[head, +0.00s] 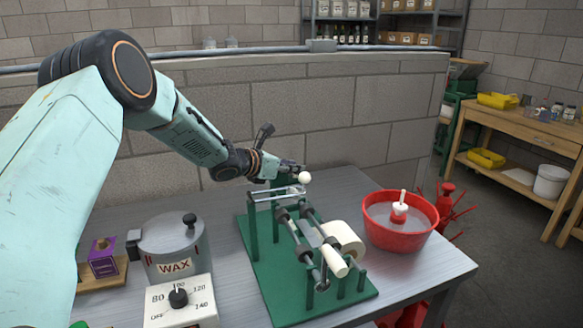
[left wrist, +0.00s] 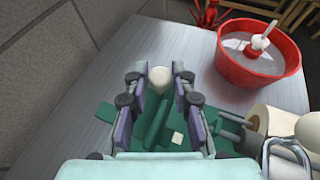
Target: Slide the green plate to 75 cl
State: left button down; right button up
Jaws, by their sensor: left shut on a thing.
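A green labelling stand (head: 252,250) with rods and rollers stands on the grey table. My left gripper (head: 298,174) is at its far end, shut on a round white knob (head: 305,177). In the left wrist view the knob (left wrist: 160,80) sits between the fingertips of my left gripper (left wrist: 159,82). A green plate-like part (left wrist: 152,128) lies below the knob, partly hidden by the fingers; whether it is joined to the knob I cannot tell. No 75 cl mark is readable. My right gripper is not in view.
A red bowl (head: 380,240) with a white-and-red float stands right of the stand. A paper roll (head: 343,240) is on the stand. A wax pot (head: 170,248) and a white dial box (head: 180,305) are at left. A block wall (head: 345,120) rises behind.

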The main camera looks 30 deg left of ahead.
pick_arm(q)
jog(key=shift+w+a, duration=0.35)
jog(key=shift+a, duration=0.1)
jog(key=w+a, duration=0.1)
jog(key=a, duration=0.1)
jog(key=w+a+p, duration=0.1)
jog(key=w, duration=0.1)
jog(key=shift+w+a+r, duration=0.1)
jog(key=shift+w+a, duration=0.05)
jog(key=shift+a, duration=0.2)
jog(key=c, duration=1.6)
grip_release()
jog(key=o, duration=0.5)
jog(key=shift+w+a, duration=0.1)
jog(key=shift+w, duration=0.05)
